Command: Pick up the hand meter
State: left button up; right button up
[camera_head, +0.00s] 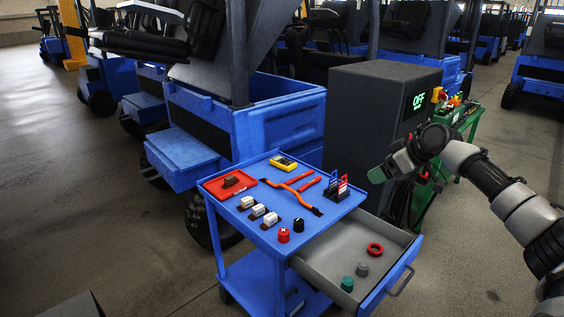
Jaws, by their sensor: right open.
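The hand meter (284,163) is a yellow device with a dark face. It lies at the far edge of the top of a blue tool cart (238,222). My right gripper (384,174) is open and looks empty. It is to the right of the cart top, in front of the dark cabinet and apart from the meter. Its fingers are small in this view and partly hidden by the wrist. My left gripper is not in view.
Orange-handled pliers (300,196), a red tray (229,183), several white-and-dark parts and a padlock rack (336,188) share the cart top. The cart's drawer (338,247) is open, holding a red ring (375,249) and knobs. A dark cabinet (364,121) stands behind.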

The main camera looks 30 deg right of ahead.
aim_at(287, 164)
jog(key=i+l, duration=0.1)
jog(key=i, duration=0.55)
jog(key=i+l, duration=0.1)
jog(key=i, duration=0.5)
jog(key=i+l, duration=0.15)
jog(key=i, duration=0.5)
